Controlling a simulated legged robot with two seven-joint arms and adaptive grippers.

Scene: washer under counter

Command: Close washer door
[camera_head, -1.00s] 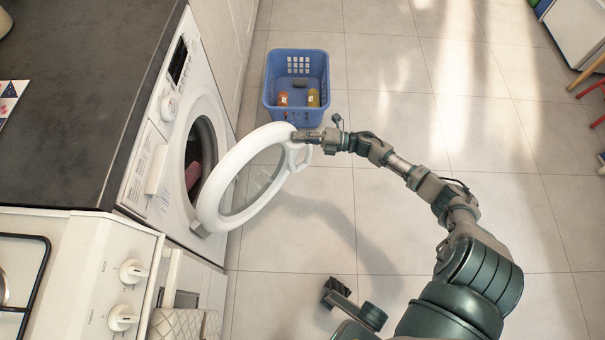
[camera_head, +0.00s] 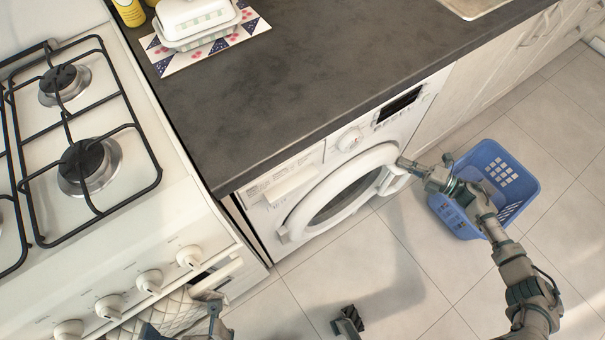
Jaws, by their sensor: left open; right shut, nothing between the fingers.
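The washer (camera_head: 345,140) stands under the dark counter. Its round white door (camera_head: 312,203) lies close against the front panel, with dark glass in the middle. I cannot tell whether it is flush or slightly ajar. My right gripper (camera_head: 406,164) is shut and empty, its tip at the right rim of the door, by the handle part (camera_head: 394,181); it seems to touch it. My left gripper (camera_head: 212,300) is low at the bottom edge, in front of the stove and away from the door, open and partly cut off.
A blue laundry basket (camera_head: 522,182) stands on the floor right of the door, behind my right arm. A stove (camera_head: 180,225) with knobs and a hanging cloth (camera_head: 165,318) is at left. A butter dish (camera_head: 195,20) sits on the counter (camera_head: 300,75).

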